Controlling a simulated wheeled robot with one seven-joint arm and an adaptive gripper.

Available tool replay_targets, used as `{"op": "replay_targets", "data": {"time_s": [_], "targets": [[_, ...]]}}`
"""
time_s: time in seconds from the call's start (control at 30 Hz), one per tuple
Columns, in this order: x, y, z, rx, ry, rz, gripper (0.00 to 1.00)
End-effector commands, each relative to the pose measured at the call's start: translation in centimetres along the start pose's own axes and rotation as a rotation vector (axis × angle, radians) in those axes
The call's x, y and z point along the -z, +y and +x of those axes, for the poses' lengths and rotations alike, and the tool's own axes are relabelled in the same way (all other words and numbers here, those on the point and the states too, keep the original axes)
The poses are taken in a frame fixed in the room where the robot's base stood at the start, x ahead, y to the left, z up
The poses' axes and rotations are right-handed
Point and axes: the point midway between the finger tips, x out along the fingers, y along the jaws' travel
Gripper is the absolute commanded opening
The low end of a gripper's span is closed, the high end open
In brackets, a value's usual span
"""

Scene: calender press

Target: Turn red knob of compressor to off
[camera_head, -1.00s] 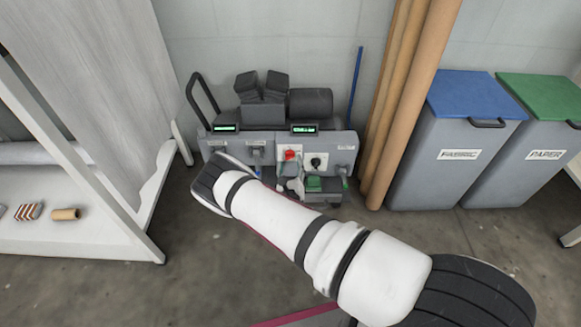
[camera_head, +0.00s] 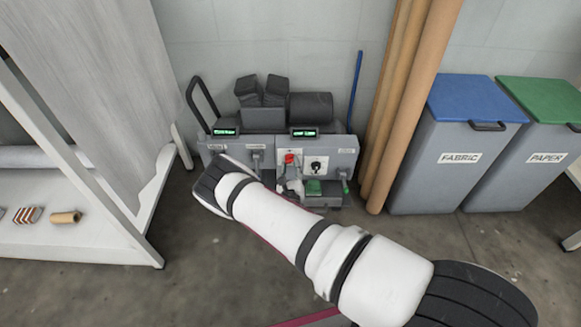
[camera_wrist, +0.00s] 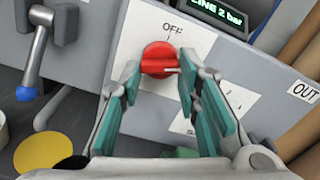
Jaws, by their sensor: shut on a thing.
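The compressor (camera_head: 230,158) is a grey unit against the back wall. Its red knob (camera_head: 289,159) sits on a white plate on the front panel. The fingers cover the knob's lower sides and part of the plate. In the head view my gripper (camera_head: 292,183) is small, just below the knob.
A black knob (camera_head: 316,166) is right of the red one. A blue-tipped lever (camera_wrist: 35,55) is at left in the wrist view. A display (camera_wrist: 215,14) reads "LINE 2 bar". Brown rolls (camera_head: 395,110) and bins (camera_head: 455,150) stand right; a white frame (camera_head: 80,245) left.

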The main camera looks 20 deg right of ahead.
Motion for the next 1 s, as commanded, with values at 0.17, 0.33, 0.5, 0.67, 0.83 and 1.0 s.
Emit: {"op": "replay_targets", "data": {"time_s": [0.17,0.33,0.5,0.67,0.83,1.0], "targets": [[-0.07,0.03,-0.02,-0.001,-0.001,-0.070,0.02],[-0.10,0.01,-0.03,-0.003,-0.002,-0.191,0.02],[-0.12,0.01,-0.07,-0.004,-0.002,-0.347,0.02],[-0.13,-0.08,-0.06,-0.004,-0.002,-0.501,0.02],[-0.15,-0.17,-0.04,-0.003,-0.002,-0.661,0.02],[-0.17,-0.22,-0.04,-0.002,-0.002,-0.820,0.02]]}}
